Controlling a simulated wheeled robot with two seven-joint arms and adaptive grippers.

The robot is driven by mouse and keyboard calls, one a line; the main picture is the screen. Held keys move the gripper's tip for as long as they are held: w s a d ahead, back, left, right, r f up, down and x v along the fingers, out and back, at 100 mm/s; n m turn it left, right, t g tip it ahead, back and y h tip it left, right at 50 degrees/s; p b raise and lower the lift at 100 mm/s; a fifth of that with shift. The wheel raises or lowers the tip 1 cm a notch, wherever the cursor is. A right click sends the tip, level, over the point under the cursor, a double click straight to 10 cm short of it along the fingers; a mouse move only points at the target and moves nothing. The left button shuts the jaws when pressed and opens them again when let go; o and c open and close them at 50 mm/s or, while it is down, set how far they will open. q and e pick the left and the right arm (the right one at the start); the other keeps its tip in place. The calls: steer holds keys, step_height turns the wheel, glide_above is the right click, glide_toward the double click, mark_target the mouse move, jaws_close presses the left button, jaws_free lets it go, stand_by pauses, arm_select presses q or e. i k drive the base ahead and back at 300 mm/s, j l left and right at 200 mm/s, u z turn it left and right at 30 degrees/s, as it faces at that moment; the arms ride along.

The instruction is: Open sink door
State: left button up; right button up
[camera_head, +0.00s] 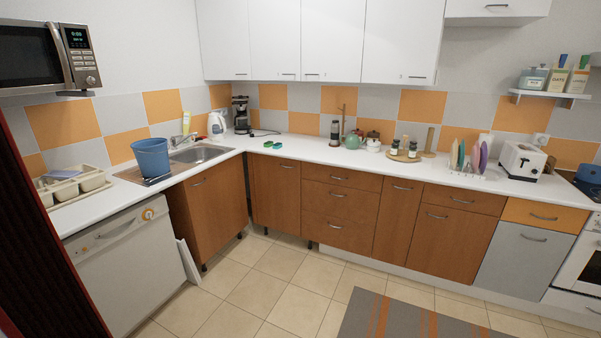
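The brown wooden sink door (220,202) is on the cabinet under the sink (200,154), left of the middle of the picture. The door looks shut. Its small metal handle (199,182) is near the top left of the door. Neither of my grippers is in view.
A white dishwasher (125,265) stands left of the sink cabinet, with a pale panel (187,262) leaning in the gap between them. A blue bucket (151,158) stands on the counter by the sink. The tiled floor (255,290) before the door is clear. A striped rug (400,318) lies at the right.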

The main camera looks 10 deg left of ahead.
mark_target(215, 197)
steer(key=i, duration=1.65)
steer(key=i+l+u, duration=0.2)
steer(key=i, duration=0.6)
steer(key=i+l+u, duration=0.1)
steer(key=i+u, duration=0.3)
steer(key=i+l+u, duration=0.35)
steer(key=i, duration=0.15)
steer(key=i+l+u, duration=0.4)
steer(key=j, duration=0.1)
